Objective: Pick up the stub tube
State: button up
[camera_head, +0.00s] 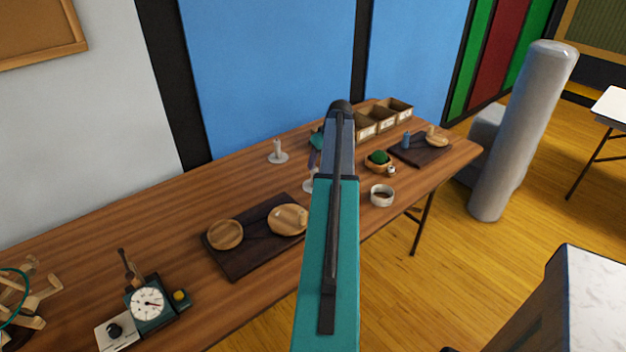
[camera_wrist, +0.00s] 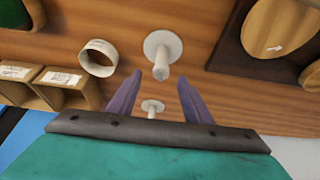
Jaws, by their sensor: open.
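Two white upright posts on round bases stand on the table; I cannot tell for certain which thing is the stub tube. In the wrist view, the larger post (camera_wrist: 161,55) points toward the gap between my fingertips. The smaller post (camera_wrist: 152,107) shows between the fingers, lower in the picture. In the head view, one post (camera_head: 278,153) stands clear and the other (camera_head: 309,184) is partly hidden by my arm. My gripper (camera_wrist: 160,77) is open, with two purple fingers and nothing held. Most of it is hidden behind my arm in the head view.
A white ring (camera_head: 382,195) lies right of my arm, near a bowl holding something green (camera_head: 378,158). Open boxes (camera_head: 366,127) stand at the back right. A dark board (camera_head: 235,265) with wooden dishes lies in front. The table's back left is clear.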

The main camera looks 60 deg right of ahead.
aim_at(315, 168)
jog(key=shift+x, duration=1)
jog(key=shift+p+x, duration=1.1)
jog(key=shift+x, duration=1.5)
jog(key=shift+a, duration=0.1)
jog(key=c, duration=1.1)
